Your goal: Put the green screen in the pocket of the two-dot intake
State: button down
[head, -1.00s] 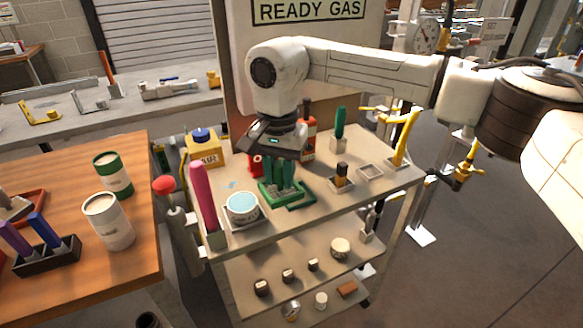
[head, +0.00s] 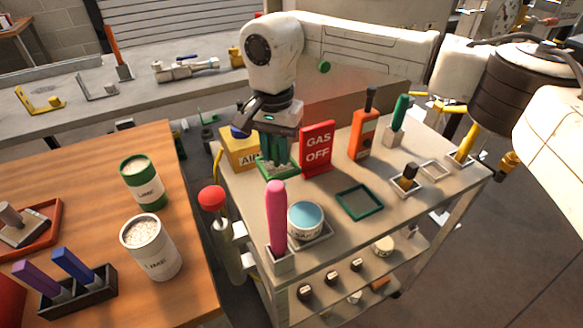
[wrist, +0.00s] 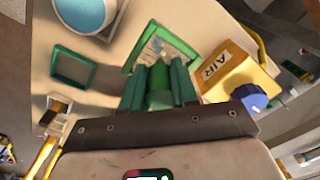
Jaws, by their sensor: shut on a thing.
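My gripper (head: 278,160) is shut on the green screen (head: 262,168) and holds it above the back left of the cart top, close to the AIR box. In the wrist view the screen (wrist: 183,38) shows as a green frame around a pale, speckled mesh. Its green grip (wrist: 159,88) is between my fingers. An empty green frame (head: 360,203) lies on the cart top; it also shows in the wrist view (wrist: 73,52). I cannot make out a two-dot intake or its pocket in these views.
A yellow AIR box (head: 239,150), red GAS OFF sign (head: 318,148), orange bottle (head: 363,135), pink-handled tool (head: 276,215) and blue-topped tub (head: 305,219) crowd the cart top. A wooden table (head: 120,190) stands left. A grey bench (head: 140,90) runs behind.

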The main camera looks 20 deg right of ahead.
aim_at(277, 164)
jog(key=shift+f, duration=3.15)
jog(key=shift+f, duration=0.15)
jog(key=c, duration=0.9)
grip_release()
jog(key=shift+o, duration=0.2)
